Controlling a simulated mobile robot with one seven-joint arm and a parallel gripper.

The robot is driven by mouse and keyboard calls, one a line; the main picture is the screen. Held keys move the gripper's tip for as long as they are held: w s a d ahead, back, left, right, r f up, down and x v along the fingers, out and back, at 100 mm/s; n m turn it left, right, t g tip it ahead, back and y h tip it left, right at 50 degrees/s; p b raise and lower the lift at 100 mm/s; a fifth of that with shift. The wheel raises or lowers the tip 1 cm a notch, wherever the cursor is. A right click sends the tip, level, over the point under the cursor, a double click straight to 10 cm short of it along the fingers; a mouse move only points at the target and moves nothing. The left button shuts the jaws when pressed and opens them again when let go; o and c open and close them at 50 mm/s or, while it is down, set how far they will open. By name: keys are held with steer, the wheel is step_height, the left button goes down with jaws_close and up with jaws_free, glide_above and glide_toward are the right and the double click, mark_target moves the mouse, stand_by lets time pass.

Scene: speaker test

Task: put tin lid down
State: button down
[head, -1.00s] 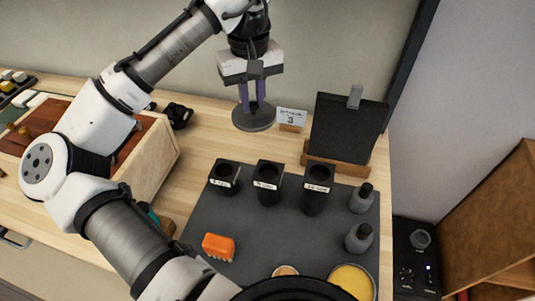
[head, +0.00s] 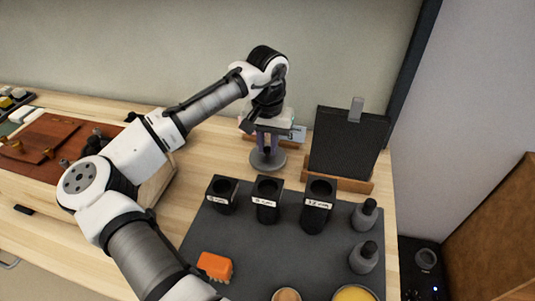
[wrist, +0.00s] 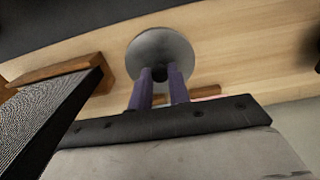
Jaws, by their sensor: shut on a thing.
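The tin lid is a round grey disc (head: 266,161) with a dark knob at its middle. It is over the bare wood between the black cups and the back wall. My gripper (head: 267,147) points down with its purple fingers shut on the knob. In the wrist view the fingers (wrist: 160,84) close on the knob above the lid (wrist: 160,45). The lid looks level and close to the table; I cannot tell whether it touches.
A black board (head: 343,143) on a wooden stand is right of the lid. A small card (head: 299,133) is partly hidden behind my gripper.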

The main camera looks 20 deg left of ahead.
mark_target(267, 148)
steer(key=shift+f, duration=1.8)
steer(key=shift+f, duration=0.1)
steer(key=c, duration=1.3)
jaws_free()
step_height(267, 148, up, 12)
steer(key=shift+r+b, duration=0.15)
steer(key=shift+b, duration=0.25)
steer(key=shift+s, duration=0.1)
